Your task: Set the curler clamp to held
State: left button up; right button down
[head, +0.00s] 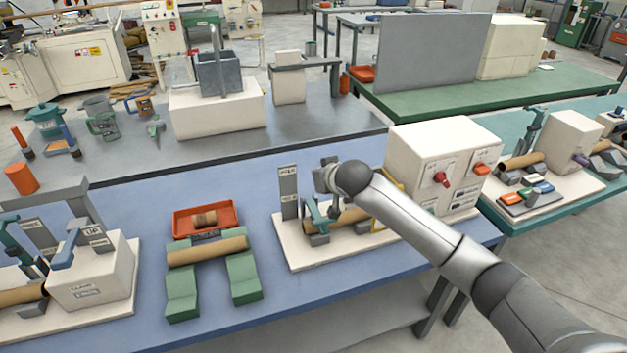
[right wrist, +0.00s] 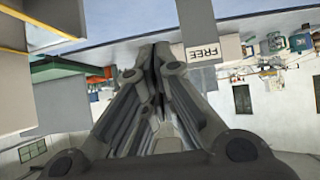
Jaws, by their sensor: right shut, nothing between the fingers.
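The clamp station with a teal clamp lever (head: 316,216) stands on a white base (head: 300,255) in the middle of the blue bench. A brown tube (head: 350,217) lies beside the lever. A grey upright plate (head: 288,188) behind the lever carries small labels, too small to read in the head view. My right gripper (head: 331,208) points down close to the lever, shut and empty; I cannot tell whether it touches it. In the right wrist view the closed fingers (right wrist: 154,52) show next to an upside-down FREE label (right wrist: 203,52). My left gripper is not in view.
A white control box (head: 430,150) with red knobs stands right of the clamp. A green cradle (head: 243,277) holds another tube, with a red tray (head: 206,217) behind. A white box with a blue lever (head: 66,250) stands at left. Bare blue bench lies between these stations.

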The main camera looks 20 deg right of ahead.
aim_at(327, 222)
jog(key=s+f+t+b, duration=0.2)
jog(key=f+b, duration=0.1)
jog(key=b, duration=0.2)
jog(key=s+f+t+b, duration=0.3)
jog(key=b, duration=0.1)
jog(key=shift+s+d+f+b, duration=0.2)
jog(key=shift+f+b, duration=0.1)
jog(key=shift+b, duration=0.1)
jog(key=shift+s+f+t+b, duration=0.3)
jog(key=shift+s+f+b, duration=0.35)
jog(key=shift+b, duration=0.4)
